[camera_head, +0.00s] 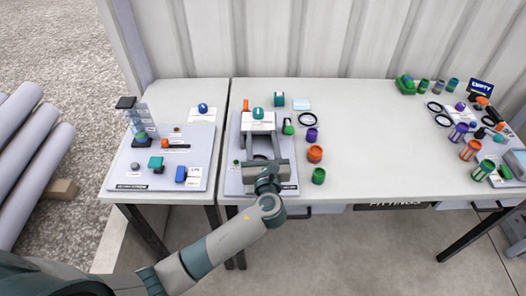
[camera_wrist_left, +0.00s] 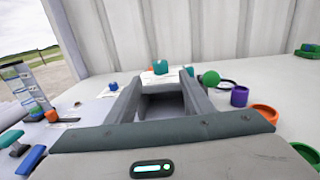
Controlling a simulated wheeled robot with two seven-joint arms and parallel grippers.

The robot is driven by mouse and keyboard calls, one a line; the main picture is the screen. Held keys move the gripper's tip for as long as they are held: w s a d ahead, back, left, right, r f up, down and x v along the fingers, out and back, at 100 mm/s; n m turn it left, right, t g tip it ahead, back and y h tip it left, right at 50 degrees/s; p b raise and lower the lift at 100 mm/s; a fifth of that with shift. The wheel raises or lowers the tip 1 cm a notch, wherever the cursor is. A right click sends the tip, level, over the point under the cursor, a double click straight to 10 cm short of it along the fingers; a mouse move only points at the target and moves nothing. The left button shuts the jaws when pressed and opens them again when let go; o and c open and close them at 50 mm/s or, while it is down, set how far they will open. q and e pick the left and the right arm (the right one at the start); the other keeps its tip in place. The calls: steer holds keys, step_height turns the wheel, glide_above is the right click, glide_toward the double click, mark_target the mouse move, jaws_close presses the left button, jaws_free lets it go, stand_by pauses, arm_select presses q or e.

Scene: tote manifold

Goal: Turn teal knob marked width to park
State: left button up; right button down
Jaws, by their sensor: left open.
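A teal knob (camera_head: 258,113) stands on a white-faced unit (camera_head: 250,124) on the grey board in the middle of the table. Its lettering is too small to read. In the left wrist view a teal piece (camera_wrist_left: 160,67) shows beyond and between my fingertips. My left gripper (camera_head: 260,136) is open and empty, with its fingers pointing at the unit, on the near side of the knob. The fingers partly cover the unit's front and the board. I see no contact with the knob. My right gripper is not in view.
A green knob (camera_head: 288,127) stands just right of my fingers, and an orange upright piece (camera_head: 246,105) is at left. Purple (camera_head: 311,134), orange (camera_head: 315,154) and green (camera_head: 318,176) cups stand further right. A second board (camera_head: 130,170) lies left. The table's middle right is clear.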

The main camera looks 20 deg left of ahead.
arm_select(q)
steer(key=shift+b+v, duration=0.3)
steer(key=shift+v, duration=1.7)
steer(key=shift+s, duration=0.15)
